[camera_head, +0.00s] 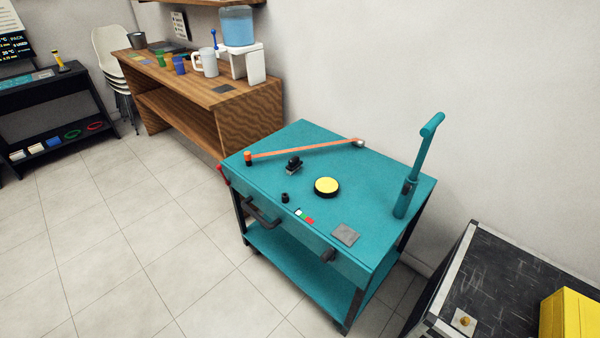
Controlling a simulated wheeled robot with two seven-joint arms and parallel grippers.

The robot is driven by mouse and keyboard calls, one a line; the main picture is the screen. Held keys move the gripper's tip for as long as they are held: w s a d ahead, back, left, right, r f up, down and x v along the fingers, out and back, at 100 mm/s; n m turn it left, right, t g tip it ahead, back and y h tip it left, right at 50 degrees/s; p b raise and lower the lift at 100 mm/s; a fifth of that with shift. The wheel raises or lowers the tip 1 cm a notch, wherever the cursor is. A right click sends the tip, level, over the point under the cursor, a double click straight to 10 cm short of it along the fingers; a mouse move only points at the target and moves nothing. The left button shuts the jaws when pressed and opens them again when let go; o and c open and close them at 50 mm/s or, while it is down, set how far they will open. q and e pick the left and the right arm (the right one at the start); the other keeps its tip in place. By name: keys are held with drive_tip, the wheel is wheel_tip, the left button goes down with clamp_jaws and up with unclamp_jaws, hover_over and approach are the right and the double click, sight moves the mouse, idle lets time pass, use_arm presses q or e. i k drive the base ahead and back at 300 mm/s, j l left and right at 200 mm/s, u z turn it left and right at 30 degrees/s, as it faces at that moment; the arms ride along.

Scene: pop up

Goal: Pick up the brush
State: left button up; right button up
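No item in the camera_head view can be made out for certain as a brush. A small upright yellow and black item (60,60) stands on the black shelf unit at the far left; it is too small to identify. A long thin orange bar (305,149) with a grey end lies along the back of the teal cart (375,195). A small black item (293,165) lies in front of the bar, and its kind is unclear. Neither of my grippers is in view.
The cart also holds a yellow disc (327,186), a grey square (345,235) and an upright teal handle (418,170). A wooden bench (245,92) with cups stands behind left. A black-topped case (465,270) is at right. The tiled floor (130,235) is clear at left.

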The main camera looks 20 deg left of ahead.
sight(294, 164)
drive_tip(key=i+j+z, duration=0.15)
drive_tip(key=j+z, duration=0.6)
drive_tip(key=j, duration=0.2)
drive_tip(key=i+j+z, duration=0.1)
drive_tip(key=j+z, duration=0.25)
drive_tip(key=j, duration=0.2)
